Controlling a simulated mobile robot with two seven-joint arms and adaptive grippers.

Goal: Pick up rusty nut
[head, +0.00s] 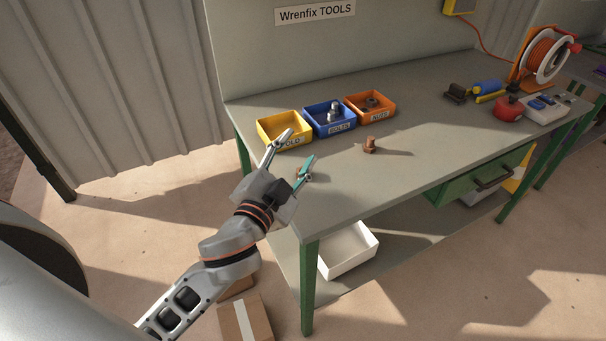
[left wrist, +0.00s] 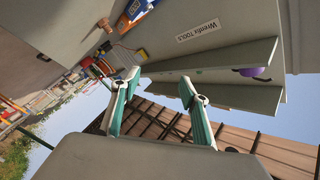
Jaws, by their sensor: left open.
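A small reddish-brown piece (head: 303,173) shows right beside a finger of my left gripper in the head view; it is mostly covered, and I cannot tell if it is the rusty nut. A rusty bolt-like piece (head: 370,145) stands on the workbench (head: 400,170), right of the gripper. Dark nuts (head: 371,102) lie in the orange bin (head: 388,110) labelled NUTS. My left gripper (head: 297,149) is open and empty over the bench's left end. In the left wrist view its fingers (left wrist: 160,82) are spread with nothing between them. My right gripper is in neither view.
A yellow bin (head: 268,131) labelled OLD and a blue bin (head: 315,122) labelled BOLTS stand left of the orange one. A cable reel (head: 545,58) and a red container (head: 508,108) are at the right end. The bench's middle front is clear.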

